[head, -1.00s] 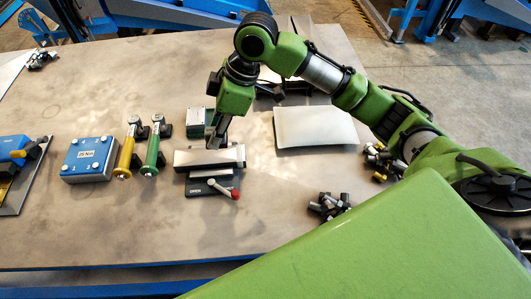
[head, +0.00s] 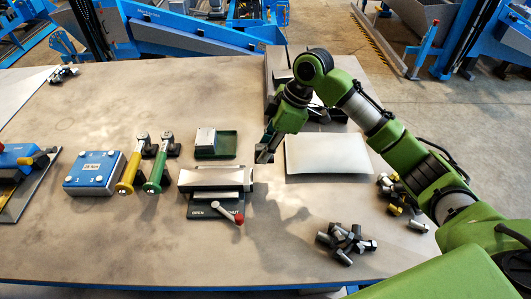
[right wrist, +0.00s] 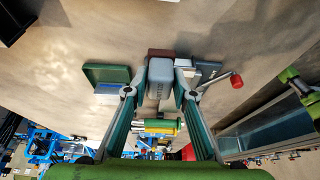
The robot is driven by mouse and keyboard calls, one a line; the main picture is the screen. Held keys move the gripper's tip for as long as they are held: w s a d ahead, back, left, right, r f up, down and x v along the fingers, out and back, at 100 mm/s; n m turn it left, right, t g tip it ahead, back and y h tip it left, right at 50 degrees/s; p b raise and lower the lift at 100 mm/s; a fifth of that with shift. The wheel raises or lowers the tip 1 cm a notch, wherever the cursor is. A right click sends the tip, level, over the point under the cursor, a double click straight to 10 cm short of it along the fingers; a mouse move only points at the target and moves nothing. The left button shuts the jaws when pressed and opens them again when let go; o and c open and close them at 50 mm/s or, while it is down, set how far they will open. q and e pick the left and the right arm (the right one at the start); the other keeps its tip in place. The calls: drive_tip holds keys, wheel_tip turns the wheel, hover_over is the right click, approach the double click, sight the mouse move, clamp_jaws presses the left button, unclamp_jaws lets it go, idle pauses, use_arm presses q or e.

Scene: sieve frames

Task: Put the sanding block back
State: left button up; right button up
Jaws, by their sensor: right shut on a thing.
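My right gripper (head: 264,153) is just right of the clamp fixture in the head view, shut on the sanding block. In the right wrist view the sanding block (right wrist: 160,76) is a grey block with a reddish-brown end between the fingers. A green tray (head: 226,146) stands behind the fixture; a grey box-like piece (head: 205,138) fills its left part, and its right part is bare. The tray is left of the held block in the right wrist view (right wrist: 104,74). The clamp fixture (head: 184,179) holds a pale bar (head: 212,176). My left gripper is not in view.
The fixture's red-knobbed lever (head: 238,219) points right. A yellow-handled tool (head: 126,177), a green-handled tool (head: 156,172) and a blue box (head: 92,181) stand to the left. A pale plate (head: 325,153) lies right of my gripper. Loose fittings (head: 345,243) lie front right.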

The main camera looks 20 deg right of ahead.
drive_tip(key=w+f, duration=0.1)
drive_tip(key=w+d+f, duration=0.1)
drive_tip(key=f, duration=0.1)
drive_tip(key=shift+w+f+p, duration=0.2)
drive_tip(key=shift+w+p, duration=0.15)
drive_tip(key=shift+w, duration=0.05)
wheel_tip(320, 180, down, 3)
drive_tip(key=shift+w+p, duration=0.1)
drive_tip(key=shift+p, duration=0.75)
drive_tip(key=shift+f, duration=0.2)
drive_tip(key=o, duration=1)
drive_tip(key=shift+f, duration=0.2)
drive_tip(key=shift+r, duration=0.1)
